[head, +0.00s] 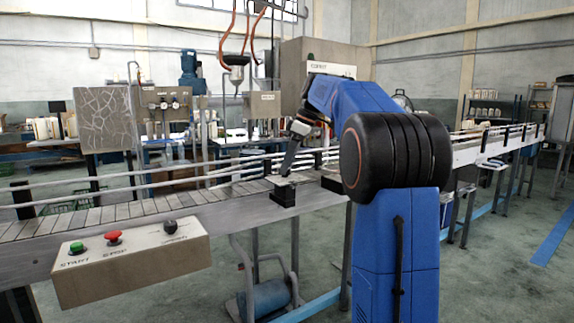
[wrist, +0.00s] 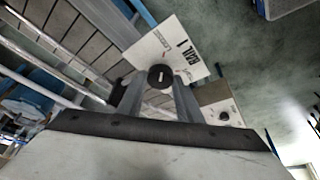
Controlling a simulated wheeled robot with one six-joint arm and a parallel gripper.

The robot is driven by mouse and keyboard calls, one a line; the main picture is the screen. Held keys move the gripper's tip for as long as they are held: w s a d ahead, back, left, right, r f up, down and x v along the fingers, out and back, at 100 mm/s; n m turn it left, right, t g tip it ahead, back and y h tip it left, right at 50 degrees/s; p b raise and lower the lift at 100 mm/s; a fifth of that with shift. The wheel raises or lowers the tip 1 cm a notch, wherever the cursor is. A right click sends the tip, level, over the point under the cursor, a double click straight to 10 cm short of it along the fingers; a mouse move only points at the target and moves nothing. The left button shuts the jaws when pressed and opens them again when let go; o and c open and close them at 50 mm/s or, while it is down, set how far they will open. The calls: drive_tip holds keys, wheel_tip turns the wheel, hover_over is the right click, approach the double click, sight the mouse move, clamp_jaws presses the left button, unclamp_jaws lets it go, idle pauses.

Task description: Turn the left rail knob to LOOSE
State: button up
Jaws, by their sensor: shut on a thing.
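The rail knob (wrist: 160,77) is a round black knob with a short pale mark on top. It stands on a white plate (wrist: 190,45) printed "RAIL 1", with small red marks beside the knob; the finer lettering is too small to read. My gripper (wrist: 158,92) has its two grey fingers on either side of the knob, shut on it. In the head view my gripper (head: 287,170) reaches down onto the plate, above a black block (head: 283,192) on the conveyor's front edge. The knob itself is hidden there.
The slatted conveyor (head: 150,207) with its pale guide rails (head: 130,188) runs behind the plate. A control box (head: 130,268) with green, red and black controls hangs at the front left. In the wrist view a second plate (wrist: 232,104) with a dark knob lies lower right.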

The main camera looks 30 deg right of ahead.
drive_tip(key=o, duration=1)
drive_tip(key=v, duration=1.7)
drive_tip(key=shift+r, duration=0.2)
